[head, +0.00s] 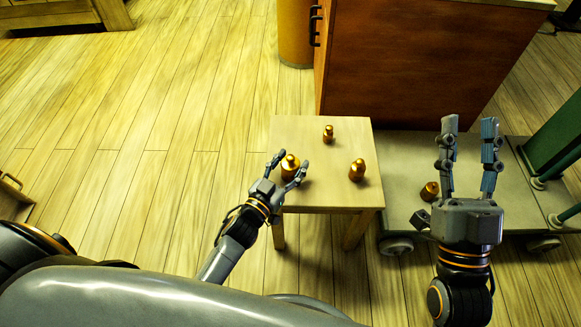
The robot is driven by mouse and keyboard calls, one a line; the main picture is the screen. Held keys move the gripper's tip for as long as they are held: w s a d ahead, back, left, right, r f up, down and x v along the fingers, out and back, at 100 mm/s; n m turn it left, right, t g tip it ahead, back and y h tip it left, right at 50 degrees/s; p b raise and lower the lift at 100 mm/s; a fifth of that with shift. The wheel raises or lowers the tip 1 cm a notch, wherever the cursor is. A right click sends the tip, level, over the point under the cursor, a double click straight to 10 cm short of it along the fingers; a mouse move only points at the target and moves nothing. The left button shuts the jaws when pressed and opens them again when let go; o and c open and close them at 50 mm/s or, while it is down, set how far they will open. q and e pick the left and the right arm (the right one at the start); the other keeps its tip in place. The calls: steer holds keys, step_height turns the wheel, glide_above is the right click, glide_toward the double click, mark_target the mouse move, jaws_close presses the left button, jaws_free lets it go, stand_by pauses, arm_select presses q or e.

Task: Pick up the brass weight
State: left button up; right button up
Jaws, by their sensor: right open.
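Three brass weights stand on a small pale wooden table (330,195). One brass weight (290,166) is near the table's left edge, one smaller weight (328,134) is at the back, and one weight (357,171) is at the right. My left gripper (291,160) is open, with its fingers on either side of the left weight; I cannot tell whether they touch it. Another brass weight (429,191) is on the low grey platform, partly beside my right gripper. My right gripper (469,124) is open and empty, above the platform, fingers pointing away.
The low wheeled platform (400,160) adjoins the table on the right. An orange-brown cabinet (415,60) stands behind the table, with a yellow cylinder (294,35) beside it. A green frame (555,140) is at the far right. The plank floor at left is mostly clear.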

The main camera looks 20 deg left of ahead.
arm_select(q)
jaws_close()
steer(key=shift+r, duration=0.2)
